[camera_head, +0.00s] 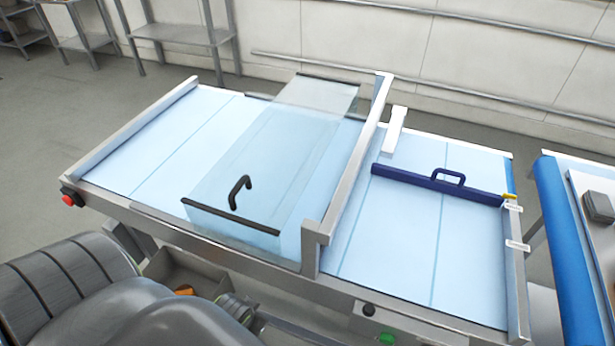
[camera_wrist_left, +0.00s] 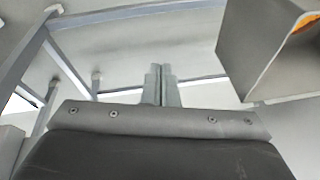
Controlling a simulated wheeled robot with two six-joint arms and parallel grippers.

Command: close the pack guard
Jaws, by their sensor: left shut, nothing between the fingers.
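A clear see-through guard (camera_head: 275,150) with dark edge strips stands over the left part of the light-blue worktop. A black handle (camera_head: 239,193) sits on it near its front edge. I cannot tell from this view whether the guard is fully down. My left gripper (camera_wrist_left: 160,70) is shut and empty in the left wrist view, its fingertips together. It is away from the guard, which does not show in that view. In the head view my left arm is low at the left, below the worktop's front edge. My right gripper is not in view.
A metal rail (camera_head: 350,175) divides the worktop. A dark-blue bar (camera_head: 420,183) with a handle lies across the right part. A red button (camera_head: 68,199) and a green button (camera_head: 387,338) are on the front frame. A grey bin (camera_wrist_left: 275,50) holds something orange.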

